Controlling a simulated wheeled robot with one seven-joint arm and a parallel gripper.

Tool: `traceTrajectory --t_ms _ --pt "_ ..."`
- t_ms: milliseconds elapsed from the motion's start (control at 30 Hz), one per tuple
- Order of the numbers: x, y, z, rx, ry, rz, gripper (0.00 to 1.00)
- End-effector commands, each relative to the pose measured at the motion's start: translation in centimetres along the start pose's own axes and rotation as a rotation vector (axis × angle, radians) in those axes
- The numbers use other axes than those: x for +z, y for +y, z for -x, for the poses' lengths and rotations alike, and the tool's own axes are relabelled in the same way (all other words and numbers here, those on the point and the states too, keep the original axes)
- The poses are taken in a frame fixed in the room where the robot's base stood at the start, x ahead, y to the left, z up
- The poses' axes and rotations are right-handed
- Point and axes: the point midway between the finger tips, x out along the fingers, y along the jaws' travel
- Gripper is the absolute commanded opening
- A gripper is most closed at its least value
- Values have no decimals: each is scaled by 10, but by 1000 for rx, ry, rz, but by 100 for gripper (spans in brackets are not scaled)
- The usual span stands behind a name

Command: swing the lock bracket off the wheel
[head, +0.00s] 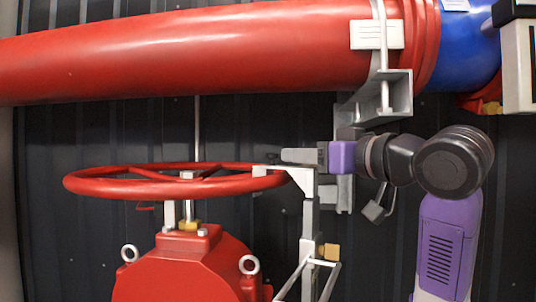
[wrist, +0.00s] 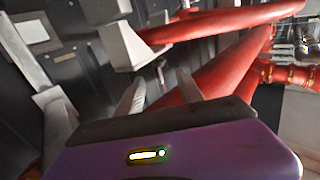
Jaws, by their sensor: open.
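The red handwheel (head: 110,185) lies flat on top of the red valve body (head: 185,270) in the head view. The pale grey lock bracket (head: 302,178) stands at the wheel's right side, and its top arm reaches left onto the rim. My gripper (head: 284,156) comes in from the right, just above the bracket's top arm, pointing left. In the wrist view my gripper (wrist: 158,92) shows two grey fingers apart with nothing seen between them. A pale block (wrist: 123,46), seemingly part of the bracket, is beyond the fingers. Whether the fingers touch the bracket is not clear.
A large red pipe (head: 200,50) runs across above the wheel. A grey pipe support (head: 395,92) hangs over my wrist. A small brass padlock (head: 329,252) is low on the bracket post. A dark ribbed wall (head: 70,140) stands behind.

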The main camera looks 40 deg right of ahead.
Motion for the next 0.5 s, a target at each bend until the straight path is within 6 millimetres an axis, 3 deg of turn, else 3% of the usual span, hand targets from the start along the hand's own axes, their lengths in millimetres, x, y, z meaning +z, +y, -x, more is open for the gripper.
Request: traceTrajectory --t_ms 500 --pt "-1 0 -68 -1 -3 -2 44"
